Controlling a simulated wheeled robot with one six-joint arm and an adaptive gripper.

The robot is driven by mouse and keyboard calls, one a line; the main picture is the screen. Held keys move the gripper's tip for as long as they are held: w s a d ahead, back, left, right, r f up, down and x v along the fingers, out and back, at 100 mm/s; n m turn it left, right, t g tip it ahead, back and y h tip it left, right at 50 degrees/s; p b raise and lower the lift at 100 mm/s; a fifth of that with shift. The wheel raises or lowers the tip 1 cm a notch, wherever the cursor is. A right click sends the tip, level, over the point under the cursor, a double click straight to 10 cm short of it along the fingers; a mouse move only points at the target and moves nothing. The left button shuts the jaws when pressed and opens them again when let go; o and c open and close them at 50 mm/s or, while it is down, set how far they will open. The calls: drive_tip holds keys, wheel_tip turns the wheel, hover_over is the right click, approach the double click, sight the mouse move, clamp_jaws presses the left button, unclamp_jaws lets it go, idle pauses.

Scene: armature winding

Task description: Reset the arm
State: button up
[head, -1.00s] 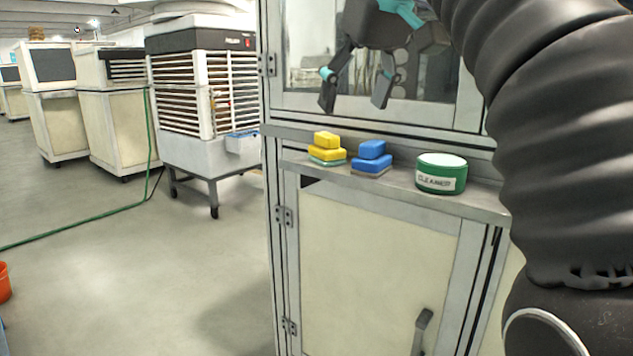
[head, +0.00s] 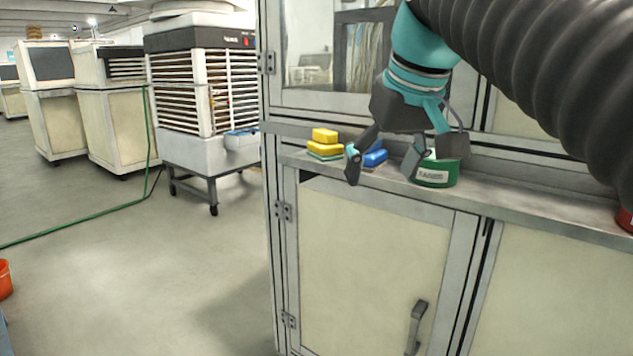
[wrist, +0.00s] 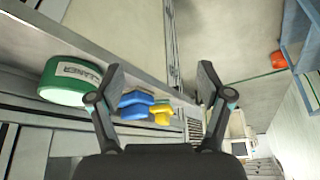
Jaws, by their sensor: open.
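My gripper (head: 382,170) is open with nothing between its fingers. In the head view it hangs in front of the metal shelf (head: 475,200) and partly covers the blue sponge (head: 375,158) and the green cleaner tin (head: 437,178). In the wrist view my gripper (wrist: 166,84) has its fingers spread, with the blue sponge (wrist: 136,98) and yellow sponge (wrist: 162,112) seen beyond, between them. The green tin (wrist: 70,80) lies left of the left finger there. The yellow sponge (head: 325,140) sits on the shelf left of my gripper in the head view.
The cabinet (head: 370,250) with a door handle (head: 416,325) stands below the shelf. A red object (head: 625,218) shows at the shelf's right end. Open floor (head: 130,270) lies to the left, with a green hose (head: 80,228) and an orange bucket (head: 4,280).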

drive_tip(key=s+d+f+m, duration=0.1)
drive_tip(key=s+f, duration=0.3)
drive_tip(key=f, duration=0.5)
drive_tip(key=s+d+f+m+h, duration=0.1)
drive_tip(key=s+d+f, duration=0.2)
drive_tip(key=f, duration=0.6)
drive_tip(key=s+d+f+m, duration=0.1)
drive_tip(key=s+d+f, duration=0.1)
drive_tip(key=s+f, duration=0.4)
wheel_tip(320, 180, down, 4)
drive_tip(key=shift+d+f+t+h, duration=0.1)
drive_tip(key=shift+d+t+h, duration=0.2)
drive_tip(key=shift+t, duration=0.1)
